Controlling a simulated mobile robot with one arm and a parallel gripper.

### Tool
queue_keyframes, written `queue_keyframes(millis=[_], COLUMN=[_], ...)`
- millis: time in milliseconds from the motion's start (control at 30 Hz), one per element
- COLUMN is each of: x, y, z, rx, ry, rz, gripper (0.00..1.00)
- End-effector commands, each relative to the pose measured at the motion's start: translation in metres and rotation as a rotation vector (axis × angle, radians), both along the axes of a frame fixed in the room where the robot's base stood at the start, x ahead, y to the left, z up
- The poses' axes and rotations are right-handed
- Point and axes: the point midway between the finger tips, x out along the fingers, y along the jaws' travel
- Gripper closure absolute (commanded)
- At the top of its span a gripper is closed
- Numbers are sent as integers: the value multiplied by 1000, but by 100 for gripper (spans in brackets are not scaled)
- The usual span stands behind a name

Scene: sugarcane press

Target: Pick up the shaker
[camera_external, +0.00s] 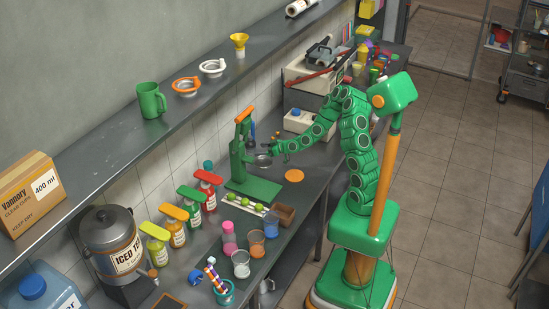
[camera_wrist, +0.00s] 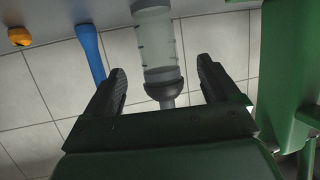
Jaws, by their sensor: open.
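My gripper (camera_external: 272,149) is at the back of the counter, just right of the green press (camera_external: 240,160). In the wrist view my gripper (camera_wrist: 161,72) is open, its dark fingers spread wide. A translucent cylinder with graduation marks and a dark grey collar (camera_wrist: 156,45) shows between and beyond the fingers, with clear space on both sides. It looks like the shaker, but I cannot be certain. I cannot make it out in the external view.
A blue handle-like object (camera_wrist: 90,50) and an orange knob (camera_wrist: 19,36) are left of the cylinder in the wrist view. A green press part (camera_wrist: 287,80) is close on the right. A metal bowl (camera_external: 263,161) sits below my gripper.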

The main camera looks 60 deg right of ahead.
Motion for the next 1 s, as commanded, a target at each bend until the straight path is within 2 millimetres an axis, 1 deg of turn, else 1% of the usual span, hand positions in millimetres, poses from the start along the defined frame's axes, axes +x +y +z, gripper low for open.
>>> queue_keyframes(millis=[167, 433, 667, 1000], x=[4, 22, 30, 57], y=[-1, 2, 5, 9], z=[-2, -8, -12, -21], rx=[1, 1, 1, 1], ry=[-9, -9, -7, -8], rz=[-4, -5, -3, -3], gripper=[11, 11, 11, 11])
